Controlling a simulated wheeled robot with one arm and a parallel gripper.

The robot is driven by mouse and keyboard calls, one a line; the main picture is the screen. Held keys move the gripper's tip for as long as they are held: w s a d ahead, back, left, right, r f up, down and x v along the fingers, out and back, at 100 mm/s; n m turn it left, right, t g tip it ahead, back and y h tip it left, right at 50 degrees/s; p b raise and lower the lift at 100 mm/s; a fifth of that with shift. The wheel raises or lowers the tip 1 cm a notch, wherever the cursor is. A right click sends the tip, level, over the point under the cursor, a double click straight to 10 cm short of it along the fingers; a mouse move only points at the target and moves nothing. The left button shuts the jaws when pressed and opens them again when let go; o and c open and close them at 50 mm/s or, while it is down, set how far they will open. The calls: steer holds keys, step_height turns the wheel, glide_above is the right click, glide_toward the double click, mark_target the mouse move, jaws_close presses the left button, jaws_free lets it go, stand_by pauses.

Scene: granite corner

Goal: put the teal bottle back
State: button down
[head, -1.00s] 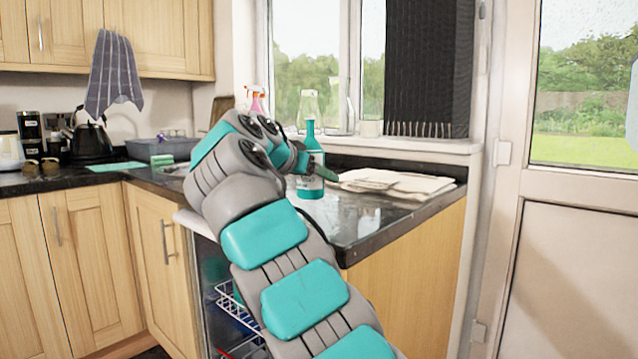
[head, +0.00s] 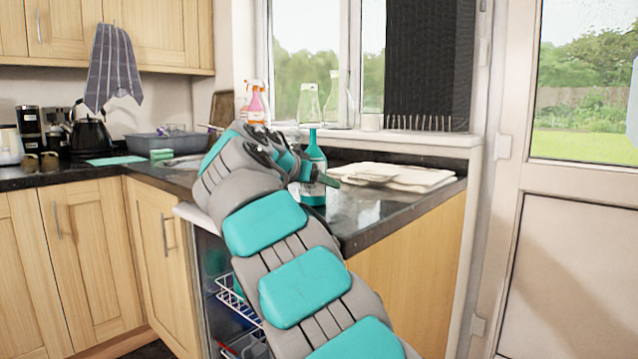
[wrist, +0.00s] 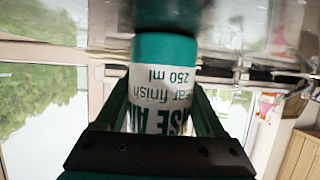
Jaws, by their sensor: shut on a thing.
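The teal bottle (head: 314,160) stands upright over the counter's front corner, with a teal neck, white label and teal base. In the wrist view the bottle (wrist: 165,85) appears upside down, its label reading "250 ml". My gripper (head: 312,177) is shut around the labelled lower body, one finger on each side. In the wrist view the fingers of my gripper (wrist: 165,118) flank the label. The base is at or just above the dark, glossy counter (head: 365,208); I cannot tell whether it touches. My wrist hides part of the bottle's left side.
Folded cloths (head: 400,176) lie on the counter to the right. A clear bottle (head: 308,104) and a pink spray bottle (head: 257,103) are at the window behind. A grey basin (head: 175,144) stands at the left. The front counter corner is bare.

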jaws_free()
steer(key=shift+r, duration=0.15)
steer(key=v, duration=1.2)
